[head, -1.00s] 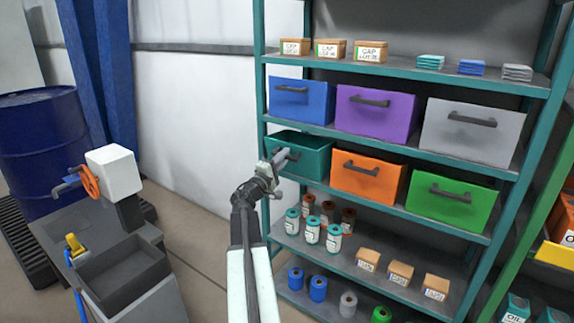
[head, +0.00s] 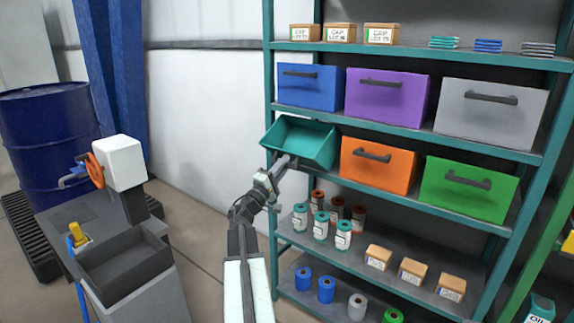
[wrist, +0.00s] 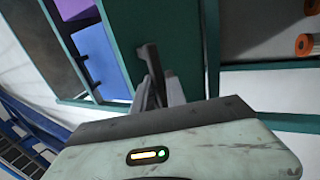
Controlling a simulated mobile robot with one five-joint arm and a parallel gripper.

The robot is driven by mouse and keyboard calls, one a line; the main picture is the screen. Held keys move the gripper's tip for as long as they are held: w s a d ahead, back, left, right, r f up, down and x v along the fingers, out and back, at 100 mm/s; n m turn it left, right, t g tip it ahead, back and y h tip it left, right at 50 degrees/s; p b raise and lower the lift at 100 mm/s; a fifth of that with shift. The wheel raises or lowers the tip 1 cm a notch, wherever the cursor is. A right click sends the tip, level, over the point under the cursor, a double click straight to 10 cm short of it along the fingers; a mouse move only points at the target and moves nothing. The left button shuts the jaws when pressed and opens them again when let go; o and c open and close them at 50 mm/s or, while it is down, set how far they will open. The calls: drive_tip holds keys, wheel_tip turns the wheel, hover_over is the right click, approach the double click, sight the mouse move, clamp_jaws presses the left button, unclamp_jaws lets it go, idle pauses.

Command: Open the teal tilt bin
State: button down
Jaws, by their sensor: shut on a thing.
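The teal tilt bin (head: 304,139) is at the left end of the shelf's middle row. It is tipped forward, so its open top and hollow inside show in the head view. In the wrist view its teal front (wrist: 120,45) shows beyond the jaws. My gripper (head: 281,168) reaches up to the bin's front from below and is shut on its dark handle, which shows in the wrist view (wrist: 150,62). My jaws hide part of the handle.
The orange bin (head: 378,165) stands right of the teal bin, with the green bin (head: 468,188) beyond. The blue bin (head: 307,86) is above. Several jars with teal lids (head: 321,225) stand on the shelf below. A shelf post (head: 270,90) is at the left.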

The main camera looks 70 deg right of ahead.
drive_tip(key=shift+w+a+f, duration=0.1)
drive_tip(key=shift+w+f, duration=0.05)
drive_tip(key=shift+f, duration=0.25)
drive_tip(key=c, duration=1.4)
unclamp_jaws()
drive_tip(key=shift+w, duration=0.1)
drive_tip(key=shift+c, duration=0.2)
drive_tip(key=b+v, duration=0.3)
drive_tip(key=v, duration=0.4)
drive_tip(key=shift+a, duration=0.4)
drive_tip(key=shift+f, duration=0.15)
